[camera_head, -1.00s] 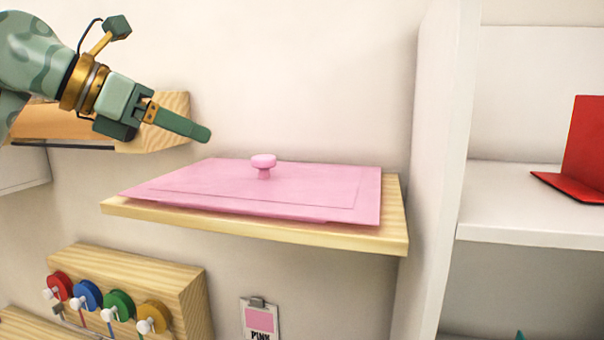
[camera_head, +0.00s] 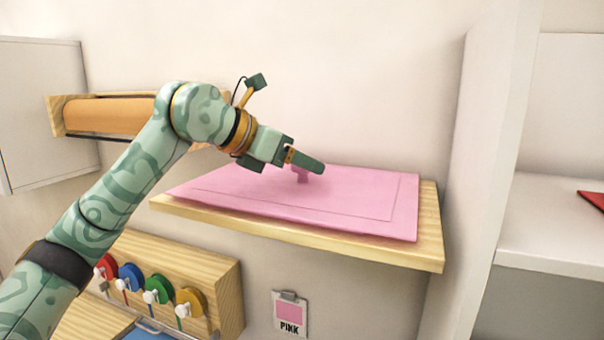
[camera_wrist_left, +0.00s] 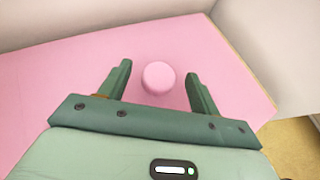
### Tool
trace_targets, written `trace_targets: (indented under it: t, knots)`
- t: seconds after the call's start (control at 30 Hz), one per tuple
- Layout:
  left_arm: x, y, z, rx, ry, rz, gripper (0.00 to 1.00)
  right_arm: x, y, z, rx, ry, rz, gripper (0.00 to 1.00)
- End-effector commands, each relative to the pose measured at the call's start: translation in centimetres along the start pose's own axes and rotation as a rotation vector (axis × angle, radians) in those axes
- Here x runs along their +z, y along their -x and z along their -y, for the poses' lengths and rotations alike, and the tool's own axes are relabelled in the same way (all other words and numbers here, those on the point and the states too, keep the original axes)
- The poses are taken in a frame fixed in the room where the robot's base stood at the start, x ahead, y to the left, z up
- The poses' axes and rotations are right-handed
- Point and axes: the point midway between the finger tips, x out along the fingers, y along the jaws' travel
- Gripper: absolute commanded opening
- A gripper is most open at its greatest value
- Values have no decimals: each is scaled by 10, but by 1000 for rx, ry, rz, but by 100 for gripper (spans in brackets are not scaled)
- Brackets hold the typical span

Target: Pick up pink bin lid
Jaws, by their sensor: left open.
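The pink bin lid (camera_head: 350,190) lies flat on a light wooden wall shelf (camera_head: 431,225). Its round knob (camera_wrist_left: 159,77) stands up near the lid's middle; in the head view my fingers hide the knob's top and only part of its stem (camera_head: 302,176) shows. My left gripper (camera_head: 318,165) is at the knob, over the lid. In the left wrist view the open gripper (camera_wrist_left: 158,84) has one finger on each side of the knob, with gaps on both sides. My right gripper is not in view.
A white upright panel (camera_head: 490,130) stands right of the shelf, with a white cubby beyond holding a red object (camera_head: 592,199). Below hang a PINK label (camera_head: 290,313) and a wooden rack (camera_head: 225,285) with coloured reels. A wooden roll holder (camera_head: 110,115) is behind my arm.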

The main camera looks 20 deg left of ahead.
Motion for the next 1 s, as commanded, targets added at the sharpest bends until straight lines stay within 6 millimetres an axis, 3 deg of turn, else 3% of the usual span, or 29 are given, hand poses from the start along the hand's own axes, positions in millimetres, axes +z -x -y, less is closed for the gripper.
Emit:
trace_targets:
  t: [0.1,0.33,0.37,0.53,0.57,1.0]
  knots:
    - [0,-12,0,-1,3,-3,63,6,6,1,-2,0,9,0]
    - [-1,-15,0,0,1,-1,63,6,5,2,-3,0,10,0]
    - [-1,-15,0,0,1,-1,57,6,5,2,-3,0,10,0]
    - [-1,-15,0,0,1,-1,10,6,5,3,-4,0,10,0]
    - [-1,-15,0,0,1,-1,8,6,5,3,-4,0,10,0]
    - [4,-9,-3,0,1,0,8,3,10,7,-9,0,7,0]
